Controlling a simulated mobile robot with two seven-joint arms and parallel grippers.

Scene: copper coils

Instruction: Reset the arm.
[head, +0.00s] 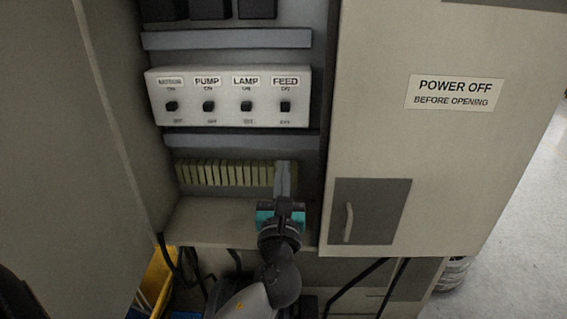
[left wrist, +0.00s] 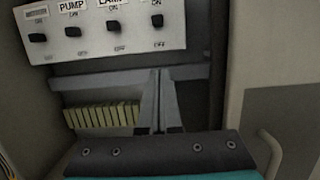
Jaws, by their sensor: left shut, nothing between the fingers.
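My left gripper (head: 284,178) reaches into the open cabinet from below, in front of the right end of the terminal row. Its fingers are together with nothing between them. In the left wrist view the shut fingers (left wrist: 158,88) point up toward the lower rail, below the switch panel. The switch panel (head: 228,97) carries black switches labelled PUMP, LAMP and FEED, plus one at the left whose label is blurred. It also shows in the left wrist view (left wrist: 100,50). My right gripper is in neither view.
A row of yellowish terminal blocks (head: 222,174) sits under the lower rail (head: 230,138). The cabinet door (head: 380,130) at the right bears a POWER OFF sign (head: 454,92) and a handle (head: 348,222). A yellow bin (head: 156,278) and dark cables are below. Open floor (head: 525,220) lies at the right.

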